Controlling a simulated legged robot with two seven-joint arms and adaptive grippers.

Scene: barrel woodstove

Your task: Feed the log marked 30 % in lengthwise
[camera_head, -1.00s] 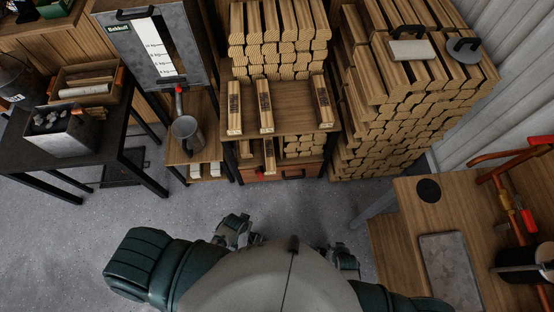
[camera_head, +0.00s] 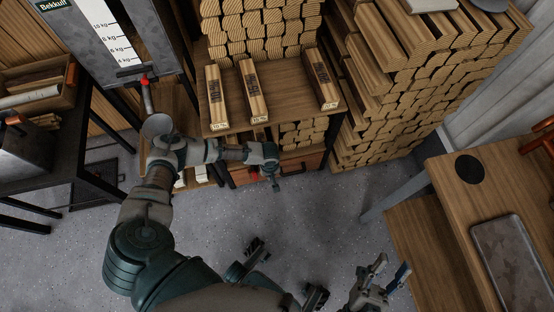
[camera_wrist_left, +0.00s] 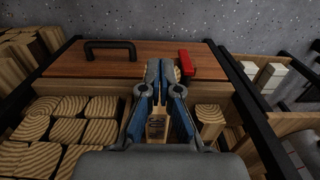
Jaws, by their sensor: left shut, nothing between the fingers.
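Three marked logs lie side by side on the wooden shelf: a left log (camera_head: 215,98), a middle log (camera_head: 253,92) and a right log (camera_head: 323,80). Their end labels are too small to read surely. My left gripper (camera_head: 276,182) is shut and empty, in front of the lower shelf, below the middle log. In the left wrist view, its closed blue fingers (camera_wrist_left: 160,100) cover part of a log end with a small dark mark (camera_wrist_left: 157,130). My right gripper (camera_head: 388,277) is at the bottom right, fingers apart, empty. No stove opening is identifiable.
A drawer front (camera_wrist_left: 140,60) with a black handle and a red piece (camera_wrist_left: 187,63) sits close to my left fingers. Stacked logs (camera_head: 420,90) fill the back right. A wooden workbench (camera_head: 455,215) stands right. The grey floor between is open.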

